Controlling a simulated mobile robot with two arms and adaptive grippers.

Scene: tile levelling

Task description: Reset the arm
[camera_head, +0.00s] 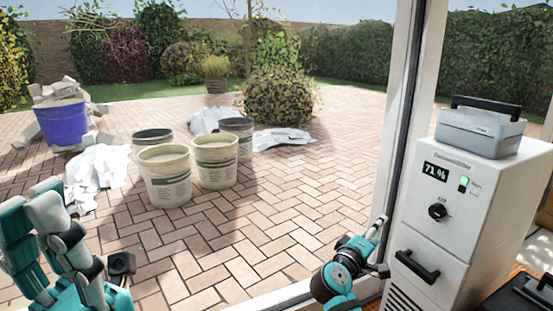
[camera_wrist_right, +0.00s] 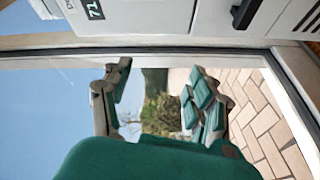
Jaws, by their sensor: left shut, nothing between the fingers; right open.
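My left gripper (camera_head: 44,202) is at the lower left of the head view, teal with pale grey parts. It is shut and holds nothing. It is in front of the brick paving and apart from the buckets. My right gripper (camera_head: 377,246) is at the lower middle right, by the door frame and left of the white machine. In the right wrist view its two teal and grey fingers (camera_wrist_right: 158,95) stand wide apart, with nothing between them. It is open and empty.
The white machine (camera_head: 427,225) with a 71 % display carries a grey case (camera_head: 480,132). The door frame (camera_head: 397,120) stands beside it. Outside are several buckets (camera_head: 165,180), a blue tub (camera_head: 62,122) with rubble and pale bags (camera_head: 97,172). Front paving is clear.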

